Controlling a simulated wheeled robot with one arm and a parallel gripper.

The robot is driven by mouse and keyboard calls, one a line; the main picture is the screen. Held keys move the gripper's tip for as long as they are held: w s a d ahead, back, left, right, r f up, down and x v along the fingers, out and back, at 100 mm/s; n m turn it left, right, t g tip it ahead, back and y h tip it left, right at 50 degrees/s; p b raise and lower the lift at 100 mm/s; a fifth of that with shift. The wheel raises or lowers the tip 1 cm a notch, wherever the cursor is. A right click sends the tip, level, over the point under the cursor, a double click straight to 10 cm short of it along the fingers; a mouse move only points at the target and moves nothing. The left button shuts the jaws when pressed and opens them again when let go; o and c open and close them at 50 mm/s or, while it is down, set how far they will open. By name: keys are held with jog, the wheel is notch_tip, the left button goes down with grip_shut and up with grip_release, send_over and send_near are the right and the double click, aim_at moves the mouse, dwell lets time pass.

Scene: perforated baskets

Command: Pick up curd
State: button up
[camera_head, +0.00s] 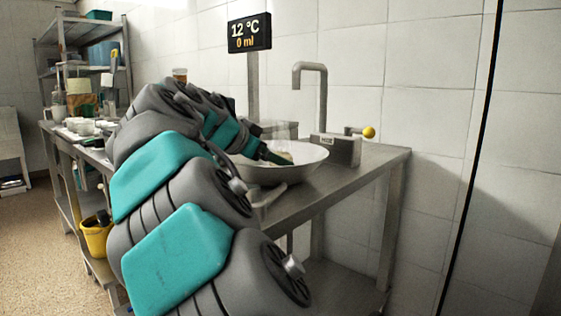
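A steel tap (311,68) and a box with a yellow knob (369,132) stand behind the bowl. A display (249,33) reads 12 °C and 0 ml. The table's right end (375,160) is clear. A yellow bucket (97,238) sits at lower left.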

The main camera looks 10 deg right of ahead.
jog(key=shift+x, duration=1)
jog(key=c, duration=1.2)
